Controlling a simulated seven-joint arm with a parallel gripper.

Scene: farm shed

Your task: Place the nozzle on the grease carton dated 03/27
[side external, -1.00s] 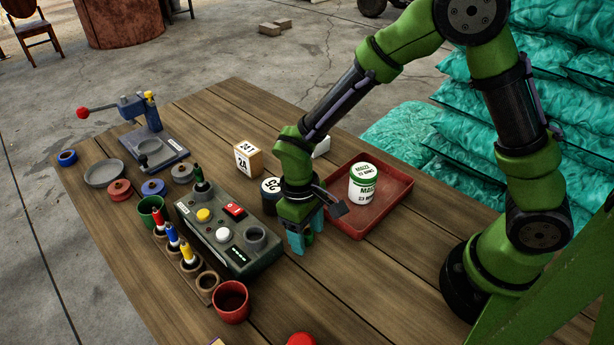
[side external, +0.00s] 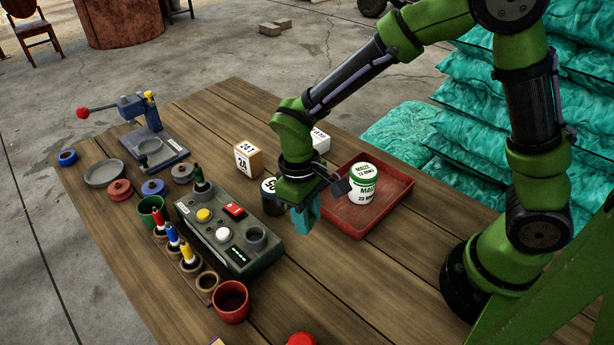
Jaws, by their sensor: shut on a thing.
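My gripper (side external: 306,218) has teal fingers pointing down and hangs above the table between the control box and the red tray. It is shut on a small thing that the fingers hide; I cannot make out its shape. A tan and white carton (side external: 247,160) with black print stands behind the control box. A white carton (side external: 321,141) with print on top stands partly hidden behind my wrist. I cannot read a date 03/27 on either. A dark jar (side external: 270,203) with a white-marked lid stands just left of my gripper, partly covered by it.
A grey control box (side external: 228,232) stands left of my gripper.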

